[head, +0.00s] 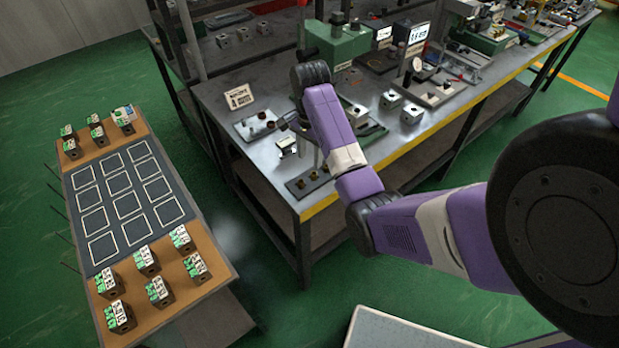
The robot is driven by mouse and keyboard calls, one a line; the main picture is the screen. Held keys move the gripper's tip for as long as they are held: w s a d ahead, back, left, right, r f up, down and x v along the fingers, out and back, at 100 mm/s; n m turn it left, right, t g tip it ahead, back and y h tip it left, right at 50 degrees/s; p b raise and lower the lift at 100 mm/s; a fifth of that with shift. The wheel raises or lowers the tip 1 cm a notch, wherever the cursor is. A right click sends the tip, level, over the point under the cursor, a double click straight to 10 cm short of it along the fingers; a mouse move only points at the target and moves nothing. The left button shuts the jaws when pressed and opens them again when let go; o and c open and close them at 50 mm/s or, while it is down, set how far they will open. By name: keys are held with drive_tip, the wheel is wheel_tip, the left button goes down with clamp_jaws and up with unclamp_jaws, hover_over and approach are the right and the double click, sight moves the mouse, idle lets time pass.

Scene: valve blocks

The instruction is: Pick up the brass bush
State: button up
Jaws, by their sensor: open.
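Small brownish pieces that may be brass bushes (314,176) sit on a dark plate (294,191) at the near left corner of the grey workbench. They are too small to tell apart. Another small dark brown piece (271,124) sits on a light metal plate (243,131) farther back. My gripper (289,122) is small and partly hidden behind my purple arm, over the bench's left part near the light plate. It is open, and I see nothing held in it.
Metal blocks (411,114) and a green machine (337,42) stand on the workbench (222,88). A small sign (239,97) stands at its left. A side table (211,262) at left carries labelled blocks (120,317) and a dark mat (126,247) with empty outlined squares.

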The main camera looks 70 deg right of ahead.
sight(314, 173)
drive_tip(key=f, duration=0.2)
drive_tip(key=f+p, duration=0.1)
drive_tip(key=f, duration=0.1)
drive_tip(key=s+f, duration=0.1)
drive_tip(key=f, duration=0.2)
drive_tip(key=shift+d+f, duration=0.1)
drive_tip(key=shift+d, duration=0.2)
clamp_jaws()
